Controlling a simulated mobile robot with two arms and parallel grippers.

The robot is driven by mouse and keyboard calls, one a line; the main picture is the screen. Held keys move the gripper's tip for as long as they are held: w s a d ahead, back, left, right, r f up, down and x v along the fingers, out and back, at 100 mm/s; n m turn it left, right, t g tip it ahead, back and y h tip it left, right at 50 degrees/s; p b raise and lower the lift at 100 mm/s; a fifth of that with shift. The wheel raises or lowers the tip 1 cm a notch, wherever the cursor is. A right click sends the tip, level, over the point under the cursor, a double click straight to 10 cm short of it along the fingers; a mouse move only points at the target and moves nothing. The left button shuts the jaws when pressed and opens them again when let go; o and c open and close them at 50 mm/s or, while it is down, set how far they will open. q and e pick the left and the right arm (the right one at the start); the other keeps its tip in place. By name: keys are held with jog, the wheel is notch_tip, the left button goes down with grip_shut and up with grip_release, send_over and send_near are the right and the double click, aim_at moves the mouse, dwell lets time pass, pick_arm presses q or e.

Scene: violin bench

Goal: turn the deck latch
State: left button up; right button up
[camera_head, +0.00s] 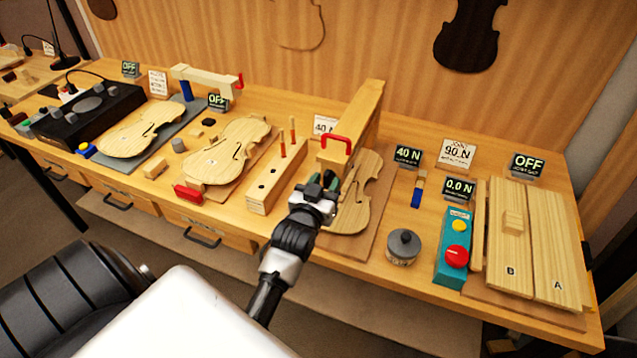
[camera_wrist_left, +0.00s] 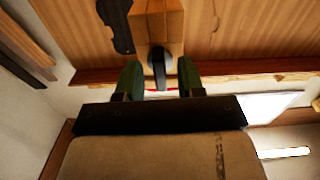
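No part is labelled as the deck latch, so I cannot tell which it is. A wooden beam (camera_head: 355,118) with a red handle (camera_head: 336,142) stands over a violin plate (camera_head: 352,205) in the head view. My left gripper (camera_head: 322,184) is at the near end of this beam, over the plate's left side. In the left wrist view the wooden block (camera_wrist_left: 160,22) has a dark, rounded piece (camera_wrist_left: 158,68) in front of it. My left gripper's green fingers (camera_wrist_left: 159,80) stand apart on both sides of that piece, with gaps visible. My right gripper is not in view.
A wooden block with pegs (camera_head: 273,178) stands just left of my gripper. A grey round pot (camera_head: 402,246) and a teal box with buttons (camera_head: 453,248) stand to the right. Boards A (camera_head: 556,245) and B (camera_head: 507,262) lie farther right. Small displays line the back.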

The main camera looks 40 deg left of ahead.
pick_arm(q)
jog(key=b+v, duration=0.2)
jog(key=v, duration=0.8)
jog(key=shift+s, duration=0.15)
